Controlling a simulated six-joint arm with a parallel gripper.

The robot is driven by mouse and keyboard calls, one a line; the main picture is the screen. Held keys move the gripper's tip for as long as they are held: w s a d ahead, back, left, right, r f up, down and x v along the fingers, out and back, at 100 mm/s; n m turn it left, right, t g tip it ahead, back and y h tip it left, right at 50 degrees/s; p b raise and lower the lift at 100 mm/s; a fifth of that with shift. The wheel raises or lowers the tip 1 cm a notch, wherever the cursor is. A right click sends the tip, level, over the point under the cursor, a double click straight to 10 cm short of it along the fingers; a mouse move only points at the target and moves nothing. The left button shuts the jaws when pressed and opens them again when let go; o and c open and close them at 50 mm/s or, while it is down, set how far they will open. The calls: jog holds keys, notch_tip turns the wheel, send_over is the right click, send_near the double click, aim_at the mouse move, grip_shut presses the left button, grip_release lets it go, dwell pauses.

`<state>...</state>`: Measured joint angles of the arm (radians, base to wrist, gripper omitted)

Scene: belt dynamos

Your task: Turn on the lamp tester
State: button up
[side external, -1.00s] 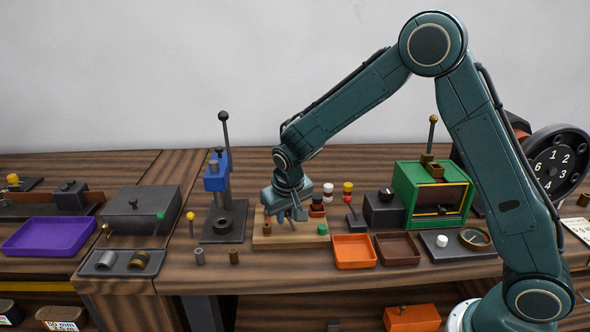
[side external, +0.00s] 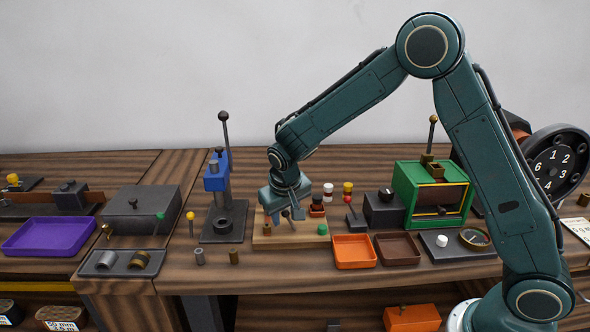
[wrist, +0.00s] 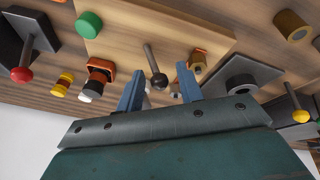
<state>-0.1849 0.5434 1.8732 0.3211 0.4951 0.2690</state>
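The lamp tester appears to be the pale wooden board (side external: 264,240) below my gripper (side external: 291,213), with a green knob (side external: 322,229) at its front right. In the wrist view, a grey lever with a black ball (wrist: 159,81) rises from the board (wrist: 150,32). My gripper (wrist: 158,84) is open, its blue fingers on either side of the lever ball with gaps showing. No lit lamp is visible.
A blue press (side external: 216,178) stands left of the board. An orange tray (side external: 354,252), a brown tray (side external: 398,249) and a red-knobbed lever box (wrist: 28,50) are to its right. A green-framed machine (side external: 436,191) stands farther right.

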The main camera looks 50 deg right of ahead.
jog(key=v, duration=1.3)
jog(key=shift+r, duration=0.2)
jog(key=shift+s, duration=0.15)
jog(key=s+d+r+n+t+y, duration=0.1)
jog(key=s+d+r, duration=0.1)
jog(key=s+r, duration=0.35)
jog(key=s+d+r+n+y, duration=0.1)
jog(key=s+d+r, duration=0.1)
jog(key=s, duration=0.7)
jog(key=s+f+n+t, duration=0.1)
jog(key=s, duration=1.2)
jog(key=shift+d+f+t+y, duration=0.25)
jog(key=shift+d+t+y, duration=0.05)
jog(key=shift+t+y, duration=0.1)
